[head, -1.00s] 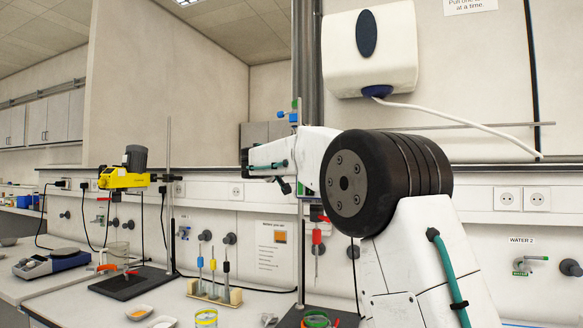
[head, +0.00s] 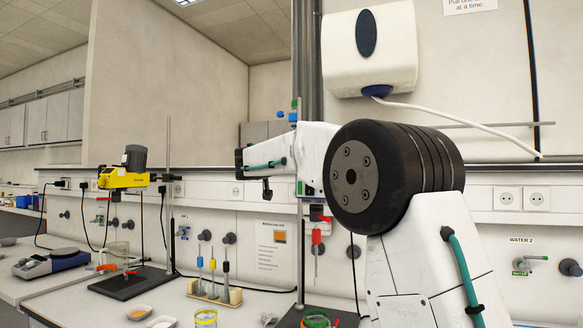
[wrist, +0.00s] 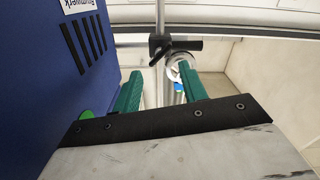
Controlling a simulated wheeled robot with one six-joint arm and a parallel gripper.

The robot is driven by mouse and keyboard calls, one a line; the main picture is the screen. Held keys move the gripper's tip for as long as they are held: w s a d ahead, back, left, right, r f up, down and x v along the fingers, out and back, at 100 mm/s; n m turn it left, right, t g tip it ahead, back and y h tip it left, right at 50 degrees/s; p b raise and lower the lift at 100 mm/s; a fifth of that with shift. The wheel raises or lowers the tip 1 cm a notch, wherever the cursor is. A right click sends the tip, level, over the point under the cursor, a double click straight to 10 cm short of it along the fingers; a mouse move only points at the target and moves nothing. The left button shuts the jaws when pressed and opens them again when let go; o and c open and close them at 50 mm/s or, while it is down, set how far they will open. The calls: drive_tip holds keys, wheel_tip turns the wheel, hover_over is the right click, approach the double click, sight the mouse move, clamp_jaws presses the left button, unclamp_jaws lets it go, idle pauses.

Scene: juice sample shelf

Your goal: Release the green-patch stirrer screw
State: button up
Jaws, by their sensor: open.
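In the wrist view the two green fingers of my gripper (wrist: 160,90) are apart with nothing held between them. A blue housing (wrist: 95,60) with dark slots and a white label fills the left side; a green patch (wrist: 86,115) shows at its lower edge. Beyond the fingertips stands a metal rod (wrist: 160,18) with a black screw handle (wrist: 180,46) on its clamp. I cannot tell whether a finger touches it. In the head view a rod (head: 300,75) rises beside my arm, with a small green mark (head: 300,187) near it; my fingertips are not clear there.
A yellow stirrer (head: 122,179) hangs on another stand at the left. A white dispenser (head: 370,50) hangs on the wall above my arm.

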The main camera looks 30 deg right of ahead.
drive_tip(key=w+d+m, duration=0.4)
drive_tip(key=w+d, duration=0.1)
drive_tip(key=d, duration=0.1)
idle(0.5)
drive_tip(key=shift+r, duration=0.1)
